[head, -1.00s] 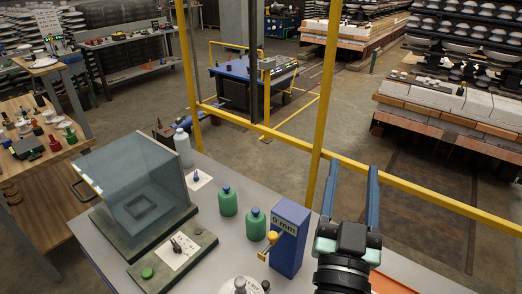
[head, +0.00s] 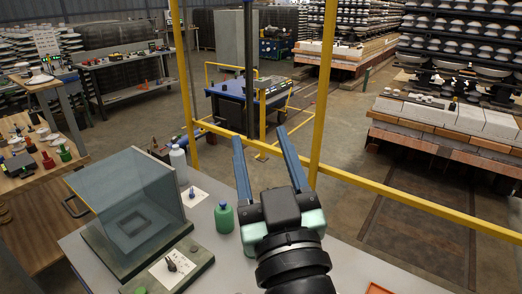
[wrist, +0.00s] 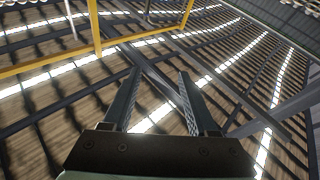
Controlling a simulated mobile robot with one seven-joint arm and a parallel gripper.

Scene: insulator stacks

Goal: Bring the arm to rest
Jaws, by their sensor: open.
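My gripper (head: 264,148) is raised over the grey bench in the head view, its two long blue fingers apart and pointing away and up. Nothing is between the fingers. In the wrist view my gripper (wrist: 158,75) is also open and empty, facing the roof beams and light strips.
A glass-sided case (head: 130,205) stands on the bench at left. A green bottle (head: 224,218) is close left of my gripper. A white bottle (head: 179,163) stands farther back. A yellow rail (head: 400,187) runs behind the bench. An orange tray edge (head: 378,289) shows at lower right.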

